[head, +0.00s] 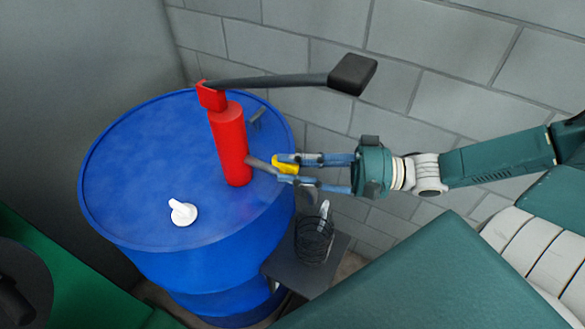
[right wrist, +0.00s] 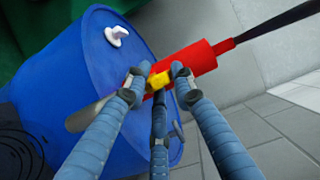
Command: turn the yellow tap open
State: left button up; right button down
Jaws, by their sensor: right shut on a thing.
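The yellow tap (head: 284,163) sits on the spout (head: 263,166) of a red hand pump (head: 230,145), which stands upright on a blue drum (head: 150,170). My right gripper (head: 292,168) reaches in from the right and is shut on the tap. In the right wrist view the yellow tap (right wrist: 159,80) lies between the fingertips (right wrist: 158,82), in front of the red pump body (right wrist: 190,62). The fingers cover part of the tap, so how far it is turned cannot be told. My left gripper is not in view.
The pump's black lever handle (head: 352,74) stretches right above my right gripper. A white cap (head: 182,212) sits on the drum top. A dark wire basket (head: 314,240) stands on a grey stand below the spout. A block wall (head: 440,70) is behind.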

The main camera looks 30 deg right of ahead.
jog(key=shift+w+r, duration=0.2)
jog(key=shift+r, duration=0.35)
jog(key=c, duration=1.8)
grip_release()
jog(key=shift+o, duration=0.8)
jog(key=shift+d+f, duration=0.1)
jog(key=shift+s, duration=0.25)
jog(key=shift+f, duration=0.15)
jog(key=shift+s+d+f, duration=0.15)
jog(key=shift+s+d, duration=0.1)
jog(key=shift+d, duration=0.05)
jog(key=v, duration=1.1)
jog(key=shift+s, duration=0.1)
